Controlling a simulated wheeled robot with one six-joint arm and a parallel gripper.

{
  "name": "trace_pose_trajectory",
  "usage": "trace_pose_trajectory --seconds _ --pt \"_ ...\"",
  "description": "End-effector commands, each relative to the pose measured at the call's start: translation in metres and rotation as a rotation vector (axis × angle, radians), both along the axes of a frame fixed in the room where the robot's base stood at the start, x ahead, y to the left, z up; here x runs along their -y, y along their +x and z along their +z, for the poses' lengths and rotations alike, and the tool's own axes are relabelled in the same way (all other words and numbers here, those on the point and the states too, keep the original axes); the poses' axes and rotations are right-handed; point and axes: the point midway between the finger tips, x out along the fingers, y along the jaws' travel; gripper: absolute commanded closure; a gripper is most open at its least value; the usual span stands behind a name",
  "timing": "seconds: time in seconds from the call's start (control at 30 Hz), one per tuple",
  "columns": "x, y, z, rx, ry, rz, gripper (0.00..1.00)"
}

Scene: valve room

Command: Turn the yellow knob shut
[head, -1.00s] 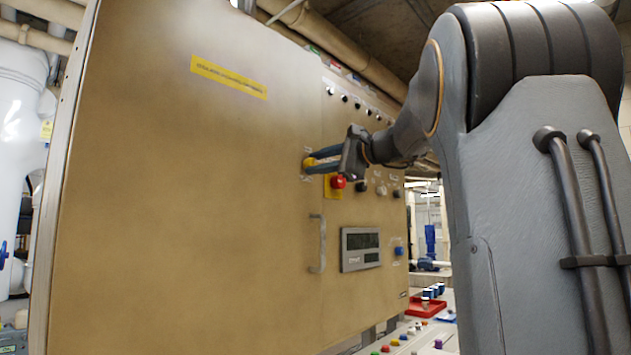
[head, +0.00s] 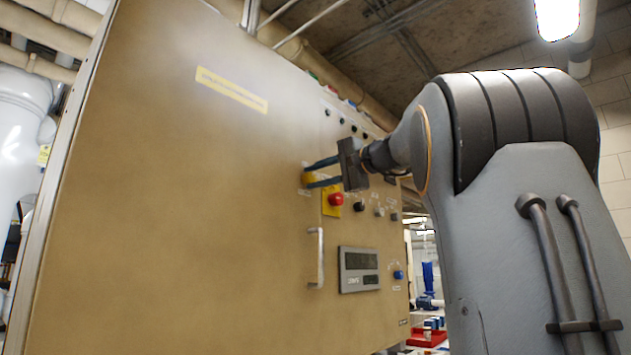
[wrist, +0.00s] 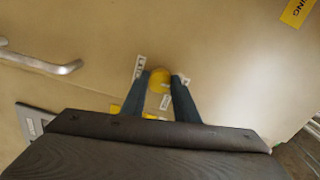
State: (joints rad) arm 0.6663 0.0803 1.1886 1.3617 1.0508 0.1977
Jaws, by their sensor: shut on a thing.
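The yellow knob (head: 308,178) sits on the tan cabinet front, left of the red button. My gripper (head: 309,177) reaches in from the right with one finger above the knob and one below. In the wrist view, the yellow knob (wrist: 160,76) shows between the two dark blue fingertips of my gripper (wrist: 162,79). The fingers are shut on its sides. Small white labels stand around the knob. The fingers and palm hide part of the panel, and I cannot read the knob's setting.
A red button (head: 335,199) on a yellow plate is just below right of the knob. A vertical metal handle (head: 316,258) and a grey display (head: 359,269) are lower down. A blue knob (head: 398,274) is right of the display. Dark knobs (head: 359,207) line the panel near my wrist.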

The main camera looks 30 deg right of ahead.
Motion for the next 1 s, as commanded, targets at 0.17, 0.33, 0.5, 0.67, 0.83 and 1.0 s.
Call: trace_pose_trajectory --seconds 0.17,0.33,0.5,0.67,0.83,1.0 --pt "0.000 0.000 -0.001 0.001 -0.006 0.001 0.95" --pt "0.000 0.000 -0.001 0.001 -0.006 0.001 0.95" --pt "0.000 0.000 -0.001 0.001 -0.006 0.001 0.54" --pt "0.000 0.000 0.000 0.001 -0.005 0.000 0.54" --pt "0.001 -0.002 0.000 0.002 -0.005 -0.001 0.54" --pt "0.009 -0.021 0.000 0.001 -0.005 -0.004 0.54"
